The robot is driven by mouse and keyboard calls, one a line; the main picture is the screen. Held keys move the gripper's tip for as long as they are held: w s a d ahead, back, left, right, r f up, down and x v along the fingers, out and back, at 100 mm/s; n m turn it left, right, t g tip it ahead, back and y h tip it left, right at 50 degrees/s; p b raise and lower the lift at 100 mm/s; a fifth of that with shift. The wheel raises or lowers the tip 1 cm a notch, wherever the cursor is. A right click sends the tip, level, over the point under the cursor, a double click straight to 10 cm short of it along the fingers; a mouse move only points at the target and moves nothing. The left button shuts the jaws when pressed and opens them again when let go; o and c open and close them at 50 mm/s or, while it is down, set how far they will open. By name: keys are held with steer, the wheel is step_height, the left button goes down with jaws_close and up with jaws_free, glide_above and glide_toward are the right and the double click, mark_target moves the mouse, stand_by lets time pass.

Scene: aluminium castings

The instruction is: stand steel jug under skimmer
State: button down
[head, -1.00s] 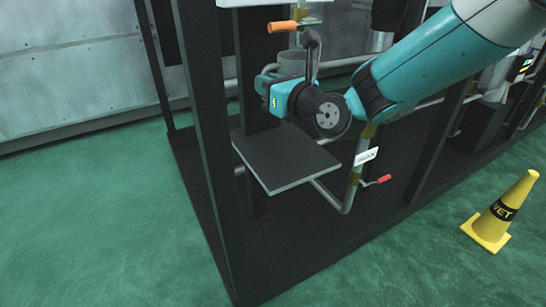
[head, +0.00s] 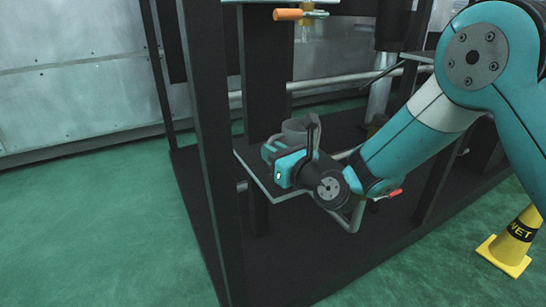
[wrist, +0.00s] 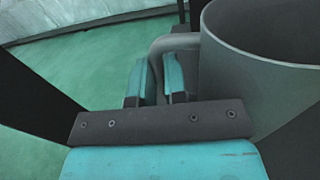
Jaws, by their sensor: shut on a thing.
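The steel jug (head: 297,128) is a grey open-topped vessel, upright beyond my gripper (wrist: 158,85) in the head view. In the wrist view the jug (wrist: 265,75) fills the right side, and its curved handle (wrist: 170,43) runs between the two teal fingers, which are shut on it. The jug is over or on a dark square plate (head: 251,172); my gripper hides its base, so I cannot tell whether they touch. Above the jug is a brass valve (head: 308,7) with an orange handle and a short spout (head: 304,33). I cannot tell which part is the skimmer.
A dark frame post (head: 206,150) stands close to the left of the plate. A red-handled valve (head: 396,193) is just right of my wrist. A yellow cone (head: 513,243) stands on the floor at the right. Green floor at the left is clear.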

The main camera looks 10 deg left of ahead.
steer(key=c, duration=1.1)
jaws_free()
steer(key=shift+s, duration=0.1)
steer(key=b+v, duration=0.6)
steer(key=v, duration=0.5)
steer(key=s+r+n+g, duration=0.2)
steer(key=s+n+g, duration=1)
steer(key=n, duration=1.1)
steer(key=s+d+n+h, duration=0.3)
steer(key=d+n, duration=0.1)
steer(key=s+d+f+n+h, duration=0.1)
steer(key=s+d+n+h, duration=0.1)
steer(key=s+d+n, duration=0.1)
steer(key=s+d+f+n+h, duration=0.1)
steer(key=s+d+n+h, duration=0.2)
steer(key=s+d+n, duration=0.1)
steer(key=shift+s+d+n+g+h, duration=0.2)
steer(key=shift+s+d, duration=0.15)
steer(key=shift+d, duration=0.2)
steer(key=shift+s+d+n+g+h, duration=0.1)
steer(key=shift+s+d+g, duration=0.1)
steer(key=shift+s+d, duration=0.25)
